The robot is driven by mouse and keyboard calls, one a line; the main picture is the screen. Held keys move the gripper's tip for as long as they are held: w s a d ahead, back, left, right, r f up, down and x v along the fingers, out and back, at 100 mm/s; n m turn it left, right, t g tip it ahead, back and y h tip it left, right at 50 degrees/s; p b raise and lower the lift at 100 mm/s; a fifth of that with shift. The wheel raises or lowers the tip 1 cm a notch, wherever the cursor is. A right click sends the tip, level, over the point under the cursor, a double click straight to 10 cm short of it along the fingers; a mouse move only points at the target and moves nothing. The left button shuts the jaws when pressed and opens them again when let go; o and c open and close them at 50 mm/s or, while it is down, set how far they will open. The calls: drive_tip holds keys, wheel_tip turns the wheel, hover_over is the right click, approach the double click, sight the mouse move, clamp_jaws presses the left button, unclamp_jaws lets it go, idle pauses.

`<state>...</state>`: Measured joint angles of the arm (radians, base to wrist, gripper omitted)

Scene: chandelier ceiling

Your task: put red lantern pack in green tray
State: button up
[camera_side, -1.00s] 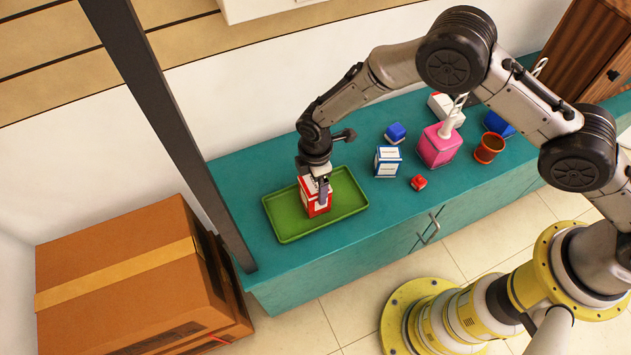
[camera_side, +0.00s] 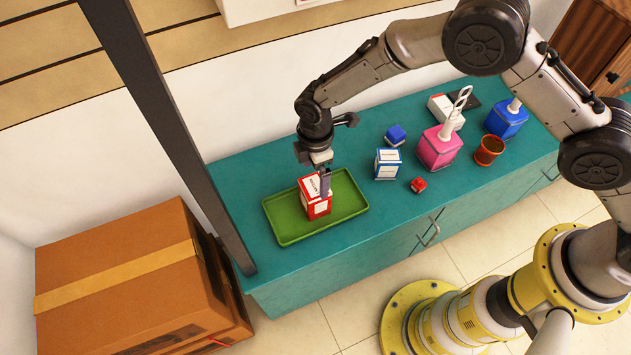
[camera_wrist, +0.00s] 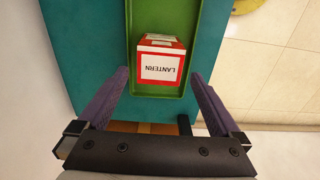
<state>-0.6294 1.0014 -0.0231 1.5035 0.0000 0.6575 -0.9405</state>
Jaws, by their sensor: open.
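The red lantern pack (camera_side: 315,199), a red and white box, stands in the green tray (camera_side: 283,232) on the teal cabinet. In the wrist view the pack (camera_wrist: 160,66) shows a white "LANTERN" label and sits within the tray (camera_wrist: 164,13), between the line of the two fingers and beyond their tips. My gripper (camera_side: 324,184) is just above the pack in the side view. In the wrist view my gripper (camera_wrist: 160,80) is open, with a gap on both sides of the pack.
A dark post (camera_side: 165,120) rises at left.

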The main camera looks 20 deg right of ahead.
drive_tip(key=s+d+r+m+t, duration=0.1)
drive_tip(key=s+d+r+m, duration=0.15)
drive_tip(key=d+r, duration=0.5)
drive_tip(key=s+d+r+m, duration=0.1)
drive_tip(key=d+r+m, duration=0.25)
drive_tip(key=r, duration=0.75)
drive_tip(key=s+d+r+m+t, duration=0.1)
drive_tip(key=d+r+m, duration=0.1)
drive_tip(key=d+r, duration=0.55)
drive_tip(key=s+d+r+m+t, duration=0.1)
drive_tip(key=s+d+r+m, duration=0.1)
drive_tip(key=s, duration=0.5)
drive_tip(key=s+d+r+m+t, duration=0.1)
drive_tip(key=s+d+r+m, duration=0.1)
drive_tip(key=s+d+m, duration=0.2)
drive_tip(key=s+d+r+m+t, duration=0.1)
drive_tip(key=s+d+m, duration=0.3)
drive_tip(key=s, duration=0.6)
drive_tip(key=shift+s+d+r+t, duration=0.3)
drive_tip(key=shift+d+r, duration=0.45)
drive_tip(key=shift+d, duration=0.5)
